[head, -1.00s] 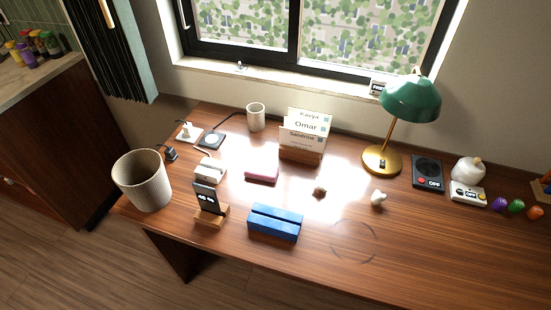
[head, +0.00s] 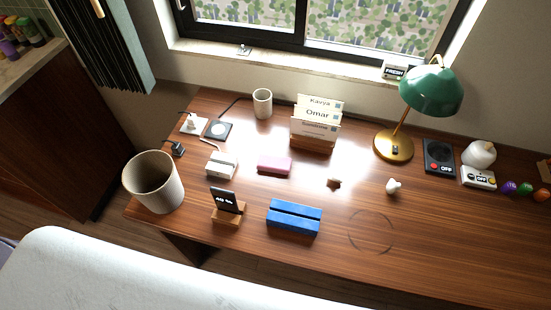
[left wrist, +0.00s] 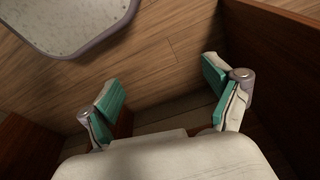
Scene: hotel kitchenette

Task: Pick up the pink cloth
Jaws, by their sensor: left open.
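The pink cloth (head: 274,165) lies as a small, flat folded block on the wooden desk (head: 450,240) in the head view. It sits between a white cube-shaped item and the card holder, behind the blue block. My left gripper (left wrist: 163,84) shows in the left wrist view with its two green-padded fingers wide apart and nothing between them. It is over the wooden floor, and the cloth is not in that view. My left gripper's fingers and my right gripper do not show in the head view.
A bin (head: 153,184), phone stand (head: 228,208) and blue slotted block (head: 294,217) stand along the front. A cup (head: 262,103), card holder (head: 313,143) and green lamp (head: 431,91) stand behind. A brown panel (left wrist: 285,75) is right of my left gripper.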

